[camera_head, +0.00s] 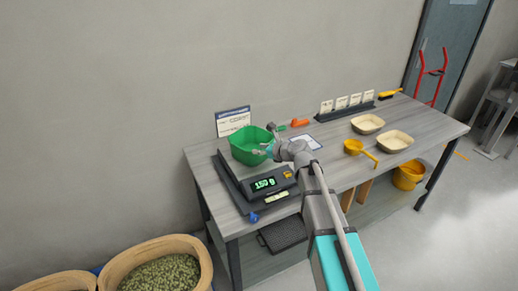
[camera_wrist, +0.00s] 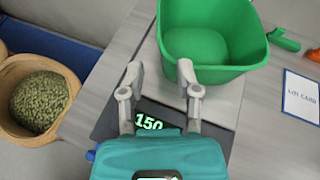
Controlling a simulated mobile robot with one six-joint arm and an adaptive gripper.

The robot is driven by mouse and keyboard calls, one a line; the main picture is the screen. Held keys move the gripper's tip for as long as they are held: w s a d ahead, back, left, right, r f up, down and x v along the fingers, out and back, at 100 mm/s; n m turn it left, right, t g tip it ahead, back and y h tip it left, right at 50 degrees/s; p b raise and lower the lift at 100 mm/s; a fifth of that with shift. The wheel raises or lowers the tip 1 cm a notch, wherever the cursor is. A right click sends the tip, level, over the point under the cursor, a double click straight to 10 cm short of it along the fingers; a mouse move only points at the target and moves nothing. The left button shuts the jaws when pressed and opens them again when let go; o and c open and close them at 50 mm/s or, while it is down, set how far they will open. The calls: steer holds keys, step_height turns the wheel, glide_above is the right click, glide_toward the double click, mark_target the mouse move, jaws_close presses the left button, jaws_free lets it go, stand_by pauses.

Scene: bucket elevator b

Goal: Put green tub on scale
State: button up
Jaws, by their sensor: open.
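The green tub (camera_head: 249,146) stands upright on the scale (camera_head: 240,180) at the left end of the table. The scale display reads 150 g in the head view. In the wrist view the tub (camera_wrist: 211,40) looks empty, and the scale (camera_wrist: 228,104) shows beneath it. My gripper (camera_wrist: 158,78) is open, with its two fingers apart above the front of the scale. The right finger is close to the tub's near rim; I cannot tell whether it touches. The left finger is clear of the tub. In the head view my gripper (camera_head: 268,150) is at the tub's right side.
Two cream trays (camera_head: 394,141) and a yellow scoop (camera_head: 356,148) lie on the table's right part. A card (camera_head: 305,142) lies near the scale. A sign (camera_head: 233,121) stands behind the tub. A basket of green pellets (camera_head: 160,262) is on the floor at left.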

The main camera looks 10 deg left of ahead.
stand_by(0.6)
steer(key=s+d+f+n+g+h, duration=0.2)
steer(key=s+d+f+n+h, duration=0.1)
steer(key=s+d+n, duration=0.5)
steer(key=s+d+f+n+g+h, duration=0.2)
steer(key=s+d+f+n+h, duration=0.2)
steer(key=s+d+n, duration=0.3)
steer(key=s+d+f+n+g+h, duration=0.3)
steer(key=s+d+n, duration=0.5)
steer(key=d, duration=0.7)
steer(key=shift+s+f+n+h, duration=0.3)
steer(key=shift+s+f+h, duration=0.3)
steer(key=shift+s+f, duration=0.15)
steer(key=shift+w+a, duration=0.1)
